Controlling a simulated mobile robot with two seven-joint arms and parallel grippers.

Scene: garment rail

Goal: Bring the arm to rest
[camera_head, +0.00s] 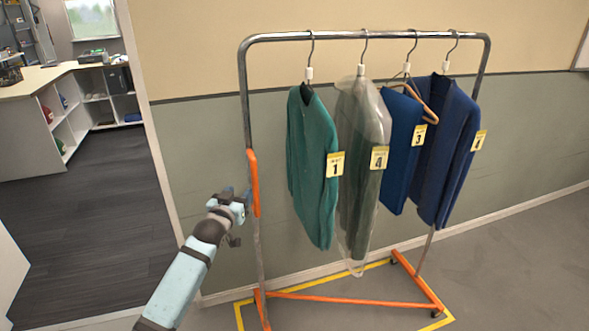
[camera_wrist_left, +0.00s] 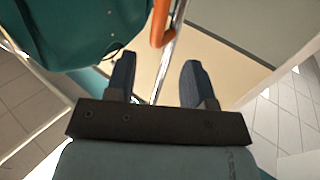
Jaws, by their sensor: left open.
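My left arm comes in from the lower left in the head view. My left gripper (camera_head: 238,206) is beside the rail's left upright, close to its orange sleeve. In the left wrist view its two fingers (camera_wrist_left: 158,84) are apart with no garment between them. The rail's upright (camera_wrist_left: 165,65) shows beyond the gap between the fingers; I cannot tell whether they touch it. The garment rail (camera_head: 370,35) stands upright. A green garment (camera_head: 312,165) with tag 1 hangs nearest the gripper, and it also shows in the left wrist view (camera_wrist_left: 75,30). My right gripper is not in view.
A garment in a clear cover (camera_head: 360,170), a blue folded piece (camera_head: 402,150) and a dark blue garment (camera_head: 440,150) hang further right. The rail's orange base (camera_head: 350,299) stands within yellow floor tape. A doorway with dark floor (camera_head: 110,200) opens at left, with a counter beyond.

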